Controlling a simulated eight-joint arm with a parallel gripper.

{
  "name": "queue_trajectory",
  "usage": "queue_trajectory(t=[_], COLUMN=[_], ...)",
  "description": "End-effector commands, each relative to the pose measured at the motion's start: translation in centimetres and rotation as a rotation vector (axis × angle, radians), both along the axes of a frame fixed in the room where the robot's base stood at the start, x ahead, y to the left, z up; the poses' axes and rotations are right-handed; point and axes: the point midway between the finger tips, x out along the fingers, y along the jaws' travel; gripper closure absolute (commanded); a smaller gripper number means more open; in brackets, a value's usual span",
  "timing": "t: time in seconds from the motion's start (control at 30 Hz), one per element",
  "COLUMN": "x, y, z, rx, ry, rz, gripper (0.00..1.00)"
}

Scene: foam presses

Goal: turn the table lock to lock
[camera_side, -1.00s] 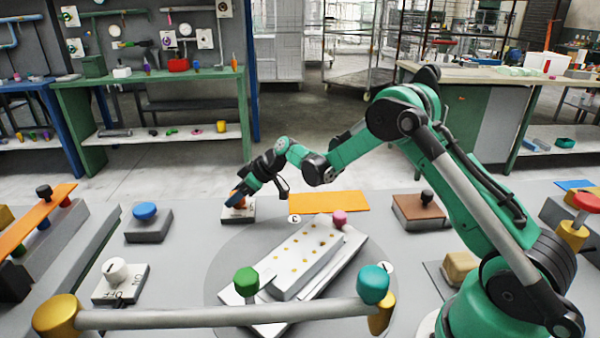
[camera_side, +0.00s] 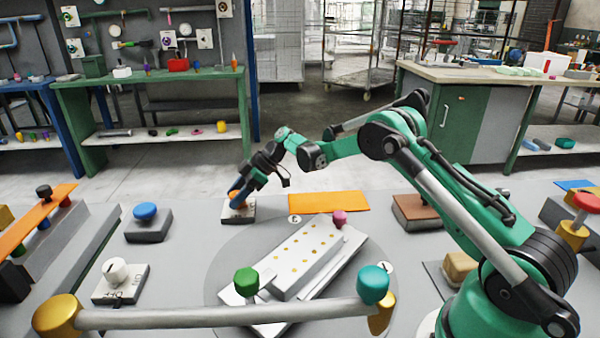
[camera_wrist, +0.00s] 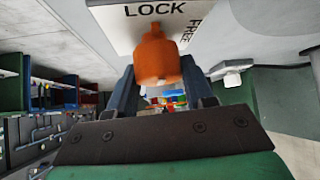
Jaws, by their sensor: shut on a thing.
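The table lock is an orange knob (camera_side: 234,194) on a small white plate (camera_side: 238,215) at the back of the grey table. In the wrist view the orange knob (camera_wrist: 157,62) stands between my two fingers, and the plate (camera_wrist: 120,30) reads LOCK above it and FREE at its right. A narrow nub on the knob points up towards the word LOCK. My gripper (camera_side: 240,192) reaches down from the right and is shut on the knob. The knob's underside is hidden.
The round turntable (camera_side: 220,270) with a white mould (camera_side: 305,255) lies in front. An orange panel (camera_side: 328,202) lies right of the lock. A blue button (camera_side: 145,211) is to its left, a white knob (camera_side: 116,270) nearer. A grey bar (camera_side: 220,315) crosses the front.

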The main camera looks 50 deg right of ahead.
Motion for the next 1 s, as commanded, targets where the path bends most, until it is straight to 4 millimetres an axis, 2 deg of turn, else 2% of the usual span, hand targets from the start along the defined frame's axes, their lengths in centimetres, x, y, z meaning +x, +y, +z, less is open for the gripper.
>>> queue_trajectory(t=[0.23,0.27,0.33,0.37,0.67,1.0], x=[0.0,0.0,0.0,0.0,-0.1,-1.8], y=[0.0,0.0,0.0,0.0,-0.1,-2.8], z=[-0.1,-0.1,-0.1,-0.1,0.1,3.3], rx=[-0.005,-0.005,-0.005,-0.004,-0.002,-0.003], ry=[-0.001,-0.001,0.000,0.000,0.000,0.000], rz=[0.001,0.001,0.000,0.001,-0.001,-0.001], gripper=[1.00,0.45,0.25,0.22,0.22,0.22])
